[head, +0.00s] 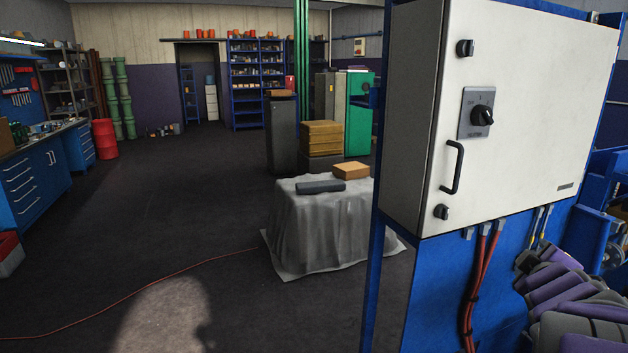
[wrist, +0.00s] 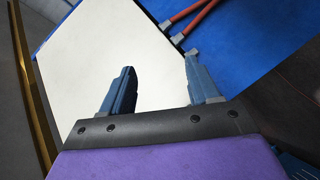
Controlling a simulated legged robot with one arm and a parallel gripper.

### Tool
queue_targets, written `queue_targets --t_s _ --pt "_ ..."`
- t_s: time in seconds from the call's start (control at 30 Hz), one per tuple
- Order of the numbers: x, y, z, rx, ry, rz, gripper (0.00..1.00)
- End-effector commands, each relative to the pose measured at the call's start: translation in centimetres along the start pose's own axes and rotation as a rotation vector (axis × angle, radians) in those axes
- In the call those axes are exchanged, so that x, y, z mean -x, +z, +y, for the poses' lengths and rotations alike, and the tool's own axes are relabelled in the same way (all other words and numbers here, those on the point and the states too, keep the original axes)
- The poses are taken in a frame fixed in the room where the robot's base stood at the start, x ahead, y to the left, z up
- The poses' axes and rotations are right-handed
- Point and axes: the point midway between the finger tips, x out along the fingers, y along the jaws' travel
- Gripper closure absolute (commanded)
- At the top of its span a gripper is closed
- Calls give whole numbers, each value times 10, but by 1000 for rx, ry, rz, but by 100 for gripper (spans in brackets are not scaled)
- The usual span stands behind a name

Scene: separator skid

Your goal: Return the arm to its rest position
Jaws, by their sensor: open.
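My gripper (wrist: 161,85) is open and empty in the wrist view, its two blue-grey fingers apart. Behind the fingers is the pale face of the electrical cabinet (wrist: 95,60); I cannot tell how far off it is. In the head view my purple and grey arm (head: 585,310) is folded at the lower right, below the cabinet (head: 540,110). The fingertips cannot be made out there. The cabinet door is shut, with a black handle (head: 453,167) and a black rotary switch (head: 482,117) on its front.
The cabinet hangs on a blue frame (head: 425,290) close on the right, with red cables (head: 480,280) below it. A draped table (head: 320,230) stands mid-room, carrying a box (head: 351,171). A thin red cable (head: 130,295) crosses the floor. The floor at left is largely clear.

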Motion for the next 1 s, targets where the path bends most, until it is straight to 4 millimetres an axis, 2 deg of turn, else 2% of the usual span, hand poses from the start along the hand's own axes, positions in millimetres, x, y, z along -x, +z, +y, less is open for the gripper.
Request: queue_targets --t_s 0.17,0.27,0.37,0.47,0.5,0.6,0.7,0.8,0.9,1.0 --pt "39 14 -57 -208 -138 -210 39" --pt "70 23 -100 -315 -245 -336 39" --pt "108 30 -148 -400 -375 -468 39" --pt "156 33 -196 -462 -515 -598 39" --pt "177 34 -214 -480 -575 -651 39" --pt "231 36 -254 -499 -718 -779 39" --pt "282 39 -282 -492 -842 -889 39" --pt "322 41 -299 -471 -936 -975 39" --pt "347 42 -307 -453 -991 -1027 39" --pt "358 43 -310 -445 -1013 -1049 39"
